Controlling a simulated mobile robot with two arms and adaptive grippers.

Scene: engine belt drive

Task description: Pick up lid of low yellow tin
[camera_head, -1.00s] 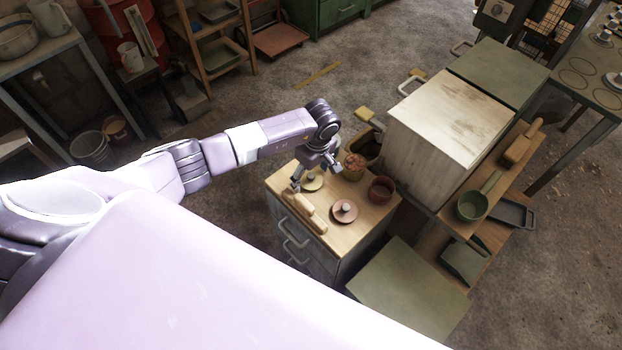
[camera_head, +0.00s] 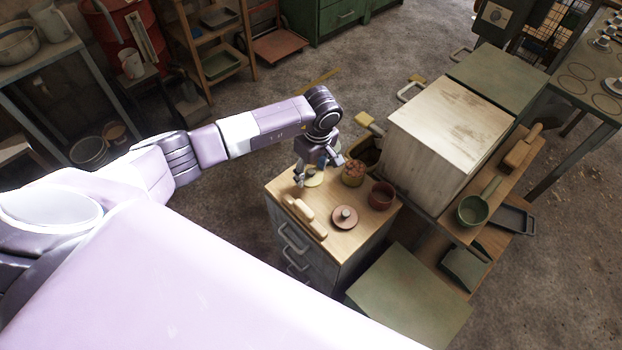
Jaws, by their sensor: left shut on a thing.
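A pale yellow round lid (camera_head: 315,180) is at the far left part of the wooden cabinet top (camera_head: 284,186). My left gripper (camera_head: 316,171) is over it, pointing down, with its fingers shut on the lid's top. The fingers and wrist hide the lid's knob and part of its far side. I cannot make out the tin's wall below, nor whether there is a gap under the lid. My right gripper is not in view.
A tin with reddish contents (camera_head: 353,174) stands close to the right of the gripper. A dark red pot (camera_head: 381,196), a reddish lid with a knob (camera_head: 345,217) and a wooden rolling pin (camera_head: 306,217) are on the same top. A tall pale box (camera_head: 450,125) stands to the right.

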